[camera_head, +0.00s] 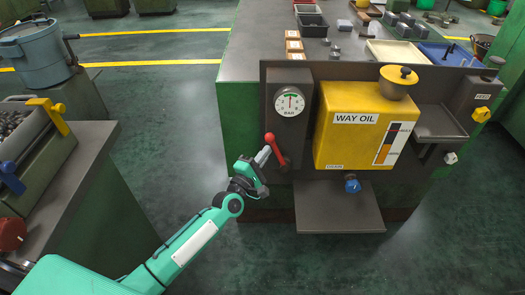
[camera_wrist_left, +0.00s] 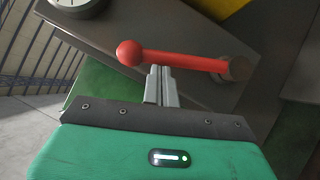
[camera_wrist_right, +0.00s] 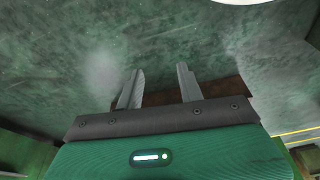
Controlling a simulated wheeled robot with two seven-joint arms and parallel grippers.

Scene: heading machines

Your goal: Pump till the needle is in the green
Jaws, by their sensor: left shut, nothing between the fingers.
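The round white gauge (camera_head: 289,102) marked BAR is on the grey panel, left of the yellow WAY OIL tank (camera_head: 352,128). A green band shows along the top of its dial, and its thin needle looks near upright; its exact reading is too small to tell. The red pump lever (camera_head: 278,149) with a ball end slants below the gauge. My left gripper (camera_head: 264,155) is shut and empty, its fingertips close beside the lever. In the left wrist view, the tips reach the red lever (camera_wrist_left: 185,60); contact is unclear. My right gripper (camera_wrist_right: 159,72) is open and empty over the floor.
A grey drip shelf (camera_head: 338,206) juts out below a blue knob (camera_head: 352,186). A grey side tray (camera_head: 438,122) is right of the tank. Bins and blocks stand on the bench top behind. The left floor is clear beside a machine (camera_head: 60,180).

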